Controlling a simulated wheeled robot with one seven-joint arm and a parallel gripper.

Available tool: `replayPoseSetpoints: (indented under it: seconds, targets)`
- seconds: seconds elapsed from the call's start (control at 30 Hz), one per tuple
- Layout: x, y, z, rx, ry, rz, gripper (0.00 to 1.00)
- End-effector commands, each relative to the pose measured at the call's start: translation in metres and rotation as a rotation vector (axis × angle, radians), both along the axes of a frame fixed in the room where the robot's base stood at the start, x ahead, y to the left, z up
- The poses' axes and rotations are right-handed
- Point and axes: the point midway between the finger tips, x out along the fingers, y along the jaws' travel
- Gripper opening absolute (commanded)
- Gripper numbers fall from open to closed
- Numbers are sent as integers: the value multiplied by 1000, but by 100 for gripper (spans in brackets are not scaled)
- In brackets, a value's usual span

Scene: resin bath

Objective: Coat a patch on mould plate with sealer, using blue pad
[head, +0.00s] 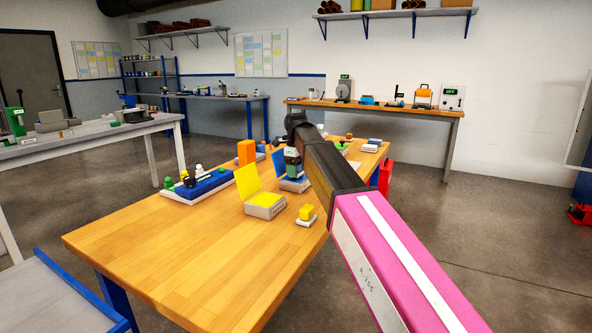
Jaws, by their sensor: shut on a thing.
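My gripper (293,170) points down over an open white box with a blue lid (279,160), near the middle of the wooden table. It is shut on the blue pad, which is small here and hard to tell from the blue inside the box. I cannot tell whether the pad touches the box. A pale flat piece (354,165) lies partly behind my arm, to the right; I cannot tell whether it is the mould plate. My arm hides part of the table's right side.
An open box with a yellow lid (263,204) and a yellow pad on a white dish (306,216) stand nearer. A blue tray with bottles (200,187) and an orange block (246,152) stand to the left. The wooden table's (190,255) near part is clear.

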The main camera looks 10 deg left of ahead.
Motion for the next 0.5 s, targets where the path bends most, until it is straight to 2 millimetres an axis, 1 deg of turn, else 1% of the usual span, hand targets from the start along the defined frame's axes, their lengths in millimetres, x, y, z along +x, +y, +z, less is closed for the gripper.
replayPoseSetpoints:
  seconds: [0.5]
  targets:
    - [0,0,-6,0,0,0,44]
